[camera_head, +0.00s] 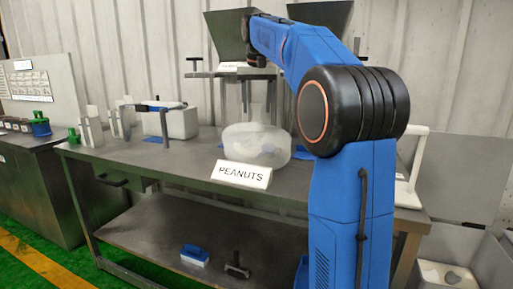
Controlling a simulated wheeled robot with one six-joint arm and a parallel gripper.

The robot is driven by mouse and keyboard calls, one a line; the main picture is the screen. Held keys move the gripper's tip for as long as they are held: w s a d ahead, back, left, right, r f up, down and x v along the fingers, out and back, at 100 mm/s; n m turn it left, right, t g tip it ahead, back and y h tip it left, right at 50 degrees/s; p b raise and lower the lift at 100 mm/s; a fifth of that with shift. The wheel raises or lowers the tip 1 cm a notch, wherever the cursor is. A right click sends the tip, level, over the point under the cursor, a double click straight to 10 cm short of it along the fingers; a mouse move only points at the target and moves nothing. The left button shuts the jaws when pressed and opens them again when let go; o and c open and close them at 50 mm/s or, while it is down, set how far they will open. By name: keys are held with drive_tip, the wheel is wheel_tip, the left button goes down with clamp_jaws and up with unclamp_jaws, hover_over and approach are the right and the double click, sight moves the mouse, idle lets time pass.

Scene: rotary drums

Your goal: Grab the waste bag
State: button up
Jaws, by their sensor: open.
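A translucent, bulging bag-like thing (256,146) with a narrow neck stands on the metal table below a green hopper, behind the PEANUTS sign. It looks like the waste bag, though I cannot be sure. My blue arm rises at the right and reaches up and to the left. My gripper (257,60) seems to be the small dark end of the arm, in front of the hopper and above the bag's neck. It is apart from the bag and holds nothing that I can see. Its fingers are too small to make out clearly.
The white PEANUTS sign (243,174) stands at the table's front edge (150,168). A metal stand (231,72) holds the hoppers. A white box (170,122) and scoops are at the left. A blue brush (195,255) lies on the lower shelf. A white bin (447,275) is at lower right.

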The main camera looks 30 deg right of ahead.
drive_tip(key=shift+x, duration=1.45)
clamp_jaws()
drive_tip(key=shift+r, duration=0.1)
